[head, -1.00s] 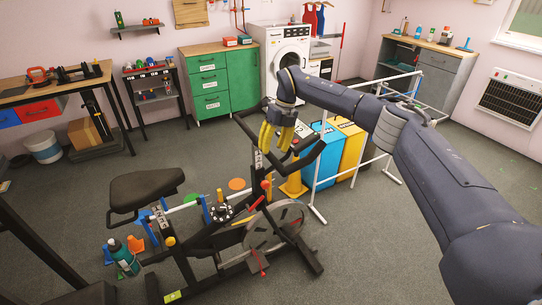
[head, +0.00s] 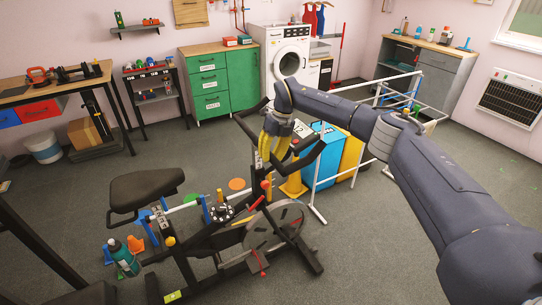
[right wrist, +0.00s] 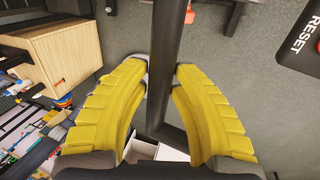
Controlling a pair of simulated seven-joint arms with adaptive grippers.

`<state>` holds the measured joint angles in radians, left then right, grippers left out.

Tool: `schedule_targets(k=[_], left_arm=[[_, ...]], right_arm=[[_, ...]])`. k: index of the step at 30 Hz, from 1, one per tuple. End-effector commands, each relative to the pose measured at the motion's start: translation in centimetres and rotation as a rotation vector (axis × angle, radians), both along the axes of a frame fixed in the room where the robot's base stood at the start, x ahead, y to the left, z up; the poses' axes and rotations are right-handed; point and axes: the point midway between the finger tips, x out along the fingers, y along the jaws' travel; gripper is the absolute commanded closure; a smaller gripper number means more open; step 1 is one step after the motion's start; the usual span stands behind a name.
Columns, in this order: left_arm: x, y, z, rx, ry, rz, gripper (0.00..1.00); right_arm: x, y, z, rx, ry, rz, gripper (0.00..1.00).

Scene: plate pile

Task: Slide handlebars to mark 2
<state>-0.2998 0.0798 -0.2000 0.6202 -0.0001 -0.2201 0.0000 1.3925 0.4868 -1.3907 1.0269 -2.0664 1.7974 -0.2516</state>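The exercise bike stands in the middle of the head view, with its black handlebars (head: 309,157) at the upper right of its frame. A small marked plate (head: 258,161) sits on the post below them; its marks are too small to read. My right gripper (head: 272,156), with yellow fingers, is at the handlebars from above. My left gripper is not in view.
The bike's saddle (head: 147,187) and flywheel (head: 275,226) stand left of and below the handlebars. A blue bin (head: 325,140), a yellow bin (head: 350,152) and a white rail frame (head: 316,188) stand close to their right. Open floor lies behind the bike.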

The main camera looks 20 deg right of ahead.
Motion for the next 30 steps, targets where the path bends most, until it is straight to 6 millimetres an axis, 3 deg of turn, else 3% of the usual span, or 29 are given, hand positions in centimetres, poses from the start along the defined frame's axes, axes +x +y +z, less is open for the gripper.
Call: schedule_targets(k=[6,14,23,30], left_arm=[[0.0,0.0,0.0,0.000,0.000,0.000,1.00],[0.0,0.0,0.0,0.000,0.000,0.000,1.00],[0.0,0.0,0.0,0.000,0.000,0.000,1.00],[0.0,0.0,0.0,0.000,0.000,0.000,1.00]], right_arm=[[0.0,0.0,0.0,0.000,0.000,0.000,1.00],[0.0,0.0,-0.1,0.000,0.001,0.000,1.00],[-0.1,0.0,-3.5,-0.001,0.002,0.000,1.00],[0.0,0.0,-3.6,0.000,0.000,0.000,1.00]])
